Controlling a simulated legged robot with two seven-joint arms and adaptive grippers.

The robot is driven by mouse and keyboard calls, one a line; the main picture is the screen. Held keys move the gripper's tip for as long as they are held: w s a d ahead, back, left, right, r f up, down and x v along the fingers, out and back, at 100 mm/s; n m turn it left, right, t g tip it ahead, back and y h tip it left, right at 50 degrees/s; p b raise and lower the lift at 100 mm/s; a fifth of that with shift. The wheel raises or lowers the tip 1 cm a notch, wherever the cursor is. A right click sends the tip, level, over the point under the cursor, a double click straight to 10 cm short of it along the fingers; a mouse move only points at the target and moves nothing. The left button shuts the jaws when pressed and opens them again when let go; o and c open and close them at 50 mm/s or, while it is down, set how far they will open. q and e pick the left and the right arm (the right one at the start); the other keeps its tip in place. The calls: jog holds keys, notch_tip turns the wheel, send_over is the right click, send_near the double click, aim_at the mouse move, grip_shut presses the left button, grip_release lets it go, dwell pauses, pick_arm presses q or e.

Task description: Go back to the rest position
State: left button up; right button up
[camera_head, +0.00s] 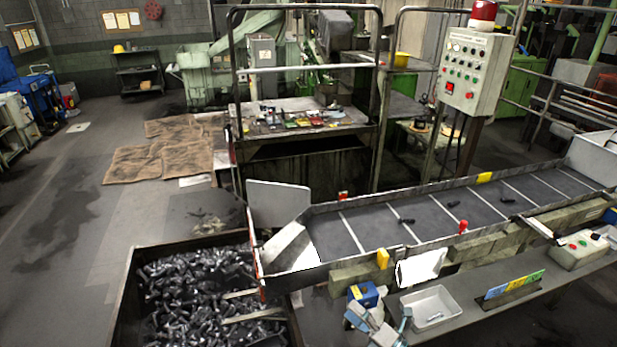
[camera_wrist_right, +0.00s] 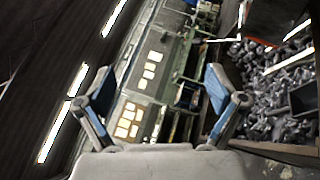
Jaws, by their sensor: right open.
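My right gripper (camera_head: 379,320) shows at the bottom edge of the head view, in front of the grey shelf below the conveyor. In the right wrist view my right gripper (camera_wrist_right: 160,95) has its two blue-padded fingers spread wide, with nothing between them. It is open and empty. My left gripper is not in view.
A bin of dark metal bolts (camera_head: 190,295) stands at the lower left. The conveyor (camera_head: 360,228) carries a few dark parts.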

jog(key=s+d+f+m+t+h, duration=0.1)
jog(key=s+d+f+m+h, duration=0.2)
jog(key=d+f+m+h, duration=0.55)
jog(key=s+d+f+m+t+h, duration=0.1)
jog(key=s+d+f+m+h, duration=0.2)
jog(key=d+m+h, duration=0.9)
jog(key=s+a+f+m+g+y, duration=0.2)
jog(key=s+a+f+m+g, duration=0.15)
jog(key=s, duration=0.35)
jog(key=s+a+f+m+g+y, duration=0.25)
jog(key=s+f+g, duration=0.2)
jog(key=s, duration=0.35)
jog(key=s+a+f+m+g+y, duration=0.1)
jog(key=s+a+f+m+g, duration=0.3)
jog(key=s, duration=0.3)
notch_tip(320, 180, down, 31)
jog(key=s+n+g+b, duration=0.1)
jog(key=s+n+b, duration=0.1)
jog(key=s, duration=0.1)
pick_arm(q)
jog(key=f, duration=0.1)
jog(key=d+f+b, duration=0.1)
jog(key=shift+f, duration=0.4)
pick_arm(e)
jog(key=s+d+f+g, duration=0.1)
jog(key=s+d+f, duration=0.2)
jog(key=s+f, duration=1.2)
jog(key=shift+s+d+f+g, duration=0.15)
jog(key=shift+s+f+g, duration=0.2)
jog(key=shift+s, duration=0.55)
